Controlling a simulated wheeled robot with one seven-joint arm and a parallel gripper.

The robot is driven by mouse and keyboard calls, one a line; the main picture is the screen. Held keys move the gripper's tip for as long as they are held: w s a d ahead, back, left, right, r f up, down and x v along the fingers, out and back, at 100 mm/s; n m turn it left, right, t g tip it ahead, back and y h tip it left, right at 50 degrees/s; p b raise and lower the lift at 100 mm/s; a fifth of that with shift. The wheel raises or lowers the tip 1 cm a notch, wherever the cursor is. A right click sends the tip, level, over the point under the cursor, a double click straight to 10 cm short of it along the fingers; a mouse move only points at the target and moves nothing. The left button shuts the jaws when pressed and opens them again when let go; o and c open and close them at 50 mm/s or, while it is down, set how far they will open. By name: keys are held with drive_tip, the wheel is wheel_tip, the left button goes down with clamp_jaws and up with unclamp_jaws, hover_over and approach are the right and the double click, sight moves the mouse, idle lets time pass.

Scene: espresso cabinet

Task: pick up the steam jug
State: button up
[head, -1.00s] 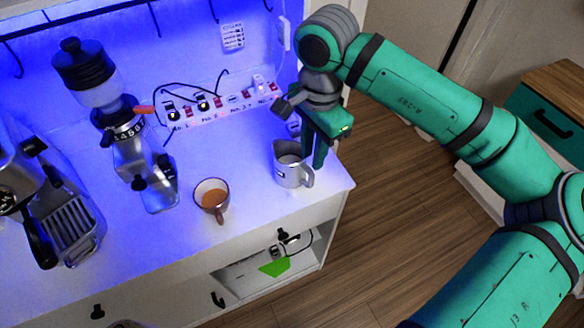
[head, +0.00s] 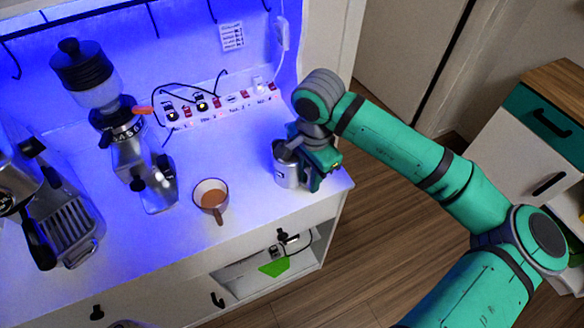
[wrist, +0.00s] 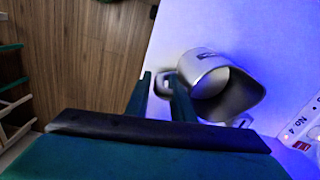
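The steam jug (head: 286,174) is a silver metal pitcher standing upright on the counter near its right end. In the wrist view the jug (wrist: 222,85) shows its open mouth, with its handle toward the left. My gripper (head: 314,182) is low at the jug's right side, where the handle is, and partly covers it. In the wrist view my gripper (wrist: 162,80) has its two fingers apart, with the handle between their tips. The right finger overlaps the gap between handle and body. I cannot tell whether either finger touches the handle.
A brown cup of coffee (head: 211,197) stands left of the jug. A grinder (head: 140,165) and an espresso machine (head: 60,215) are farther left. A labelled switch strip (head: 222,103) runs along the back wall. The counter's right edge is close to my gripper.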

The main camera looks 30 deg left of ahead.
drive_tip(key=shift+s+f, duration=0.1)
clamp_jaws()
drive_tip(key=shift+r, duration=0.25)
